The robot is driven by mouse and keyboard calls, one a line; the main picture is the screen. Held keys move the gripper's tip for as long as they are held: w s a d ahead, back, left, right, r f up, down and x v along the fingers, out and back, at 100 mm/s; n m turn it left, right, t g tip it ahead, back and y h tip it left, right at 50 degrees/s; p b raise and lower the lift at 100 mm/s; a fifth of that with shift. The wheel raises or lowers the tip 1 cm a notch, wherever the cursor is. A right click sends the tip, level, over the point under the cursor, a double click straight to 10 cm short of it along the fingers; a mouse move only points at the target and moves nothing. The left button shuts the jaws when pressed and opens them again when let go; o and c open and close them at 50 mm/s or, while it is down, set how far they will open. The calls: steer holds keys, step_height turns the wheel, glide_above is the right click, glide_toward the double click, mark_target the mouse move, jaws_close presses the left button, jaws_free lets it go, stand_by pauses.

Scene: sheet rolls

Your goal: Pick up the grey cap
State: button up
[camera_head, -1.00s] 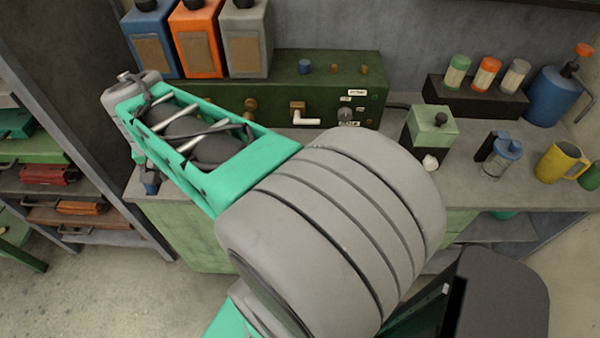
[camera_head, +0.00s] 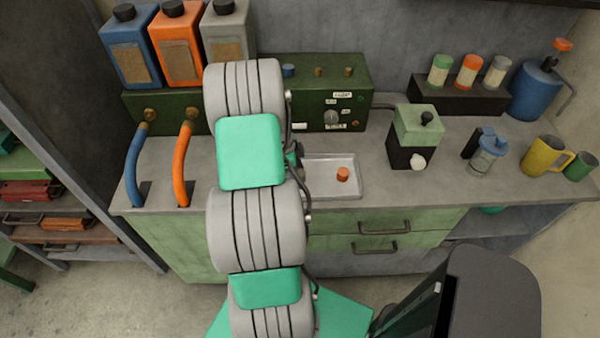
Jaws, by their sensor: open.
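A small jar with a grey cap (camera_head: 501,62) stands at the right end of a dark rack (camera_head: 460,100) at the back right of the counter. It is upright, beside an orange-capped jar and a green-capped jar. No loose grey cap shows. My arm rises through the middle of the view and reaches over the counter towards the green machine. My gripper is hidden behind the arm links, so its jaws do not show.
A metal tray (camera_head: 325,190) with an orange cap (camera_head: 342,174) lies right of my arm. A green-and-black box (camera_head: 414,138), a blue-lidded jar (camera_head: 487,154) and a yellow mug (camera_head: 546,156) stand farther right. Blue (camera_head: 135,165) and orange (camera_head: 181,163) hoses stand at left.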

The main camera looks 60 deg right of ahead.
jaws_close()
stand_by(0.6)
steer(key=shift+r, duration=0.15)
